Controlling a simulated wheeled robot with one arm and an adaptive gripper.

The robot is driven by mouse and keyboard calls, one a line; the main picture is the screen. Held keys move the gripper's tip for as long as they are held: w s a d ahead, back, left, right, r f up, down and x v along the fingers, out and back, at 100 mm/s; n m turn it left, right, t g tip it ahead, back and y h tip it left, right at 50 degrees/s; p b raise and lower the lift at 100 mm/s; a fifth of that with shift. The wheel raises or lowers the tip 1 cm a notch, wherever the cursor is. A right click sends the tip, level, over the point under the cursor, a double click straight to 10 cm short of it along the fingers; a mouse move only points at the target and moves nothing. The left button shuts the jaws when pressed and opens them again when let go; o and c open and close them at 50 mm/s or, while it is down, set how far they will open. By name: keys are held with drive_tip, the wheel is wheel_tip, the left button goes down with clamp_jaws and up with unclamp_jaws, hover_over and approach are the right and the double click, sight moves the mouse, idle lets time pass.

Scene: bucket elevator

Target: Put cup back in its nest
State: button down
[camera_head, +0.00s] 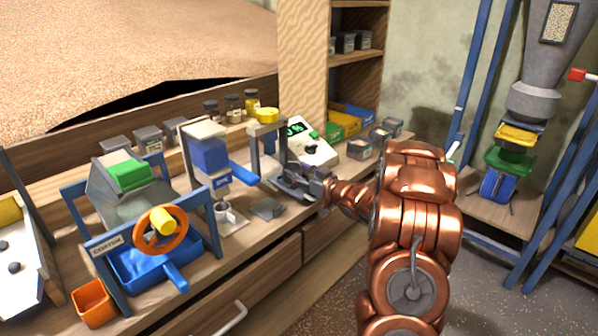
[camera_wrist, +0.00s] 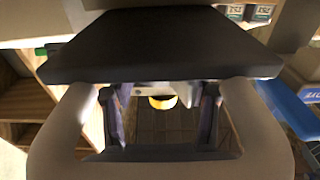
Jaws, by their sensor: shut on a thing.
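My gripper (camera_head: 300,187) is at the bench beside the post stand with the yellow knob (camera_head: 267,116), reaching in from the right. In the wrist view its fingers (camera_wrist: 160,118) stand apart, with a yellow round part and a pale grey part (camera_wrist: 150,89) showing beyond or between them. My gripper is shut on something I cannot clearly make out. A small pale cup (camera_head: 224,213) stands under the blue mill (camera_head: 210,155), to the left of my gripper. A flat grey square piece (camera_head: 267,208) lies between them. I cannot tell which part is the nest.
A white meter with a green display (camera_head: 307,150) stands just behind my gripper. A blue frame with an orange wheel (camera_head: 160,228) and an orange bin (camera_head: 93,303) are at the left. Jars line the back. A blue handle (camera_head: 243,173) juts from the mill toward my gripper.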

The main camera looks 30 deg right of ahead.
drive_tip(key=shift+c, duration=1.5)
unclamp_jaws()
drive_tip(key=shift+s, duration=0.2)
drive_tip(key=b+v, duration=0.1)
drive_tip(key=v, duration=1)
drive_tip(key=shift+s, duration=0.3)
drive_tip(key=shift+d+r, duration=0.1)
